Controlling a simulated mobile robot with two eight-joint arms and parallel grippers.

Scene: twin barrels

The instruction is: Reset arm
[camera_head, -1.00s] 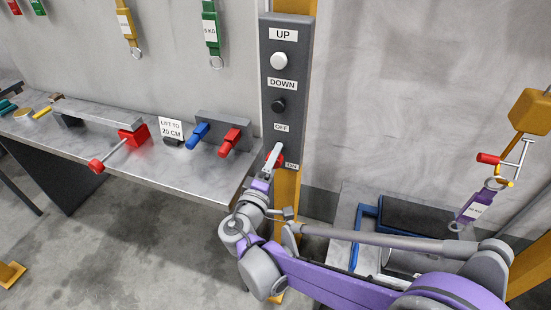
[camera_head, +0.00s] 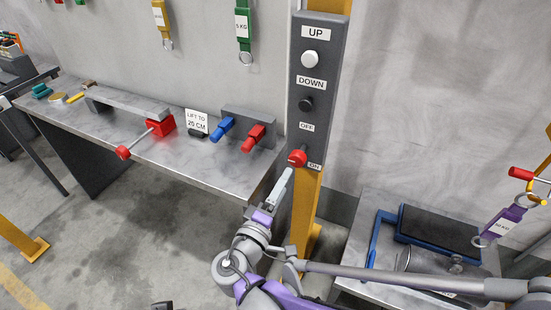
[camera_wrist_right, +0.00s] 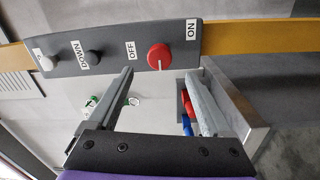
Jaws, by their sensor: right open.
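My right gripper (camera_head: 283,183) is in front of and just below the red knob (camera_head: 297,158) of the dark control panel (camera_head: 318,92), apart from it as far as the head view shows. In the right wrist view the gripper (camera_wrist_right: 163,98) has its two grey fingers wide apart with nothing between them, and the red knob (camera_wrist_right: 160,57) lies beyond the fingertips. The knob's white mark is by the OFF and ON labels. My left gripper is not in view.
A metal workbench (camera_head: 100,127) stands left of the post, bearing a red-handled vise, blue and red handles and a "LIFT TO 20 CM" sign. A low table (camera_head: 370,205) with a blue-framed dark item stands at the right. A purple hook tag (camera_head: 503,225) hangs at far right.

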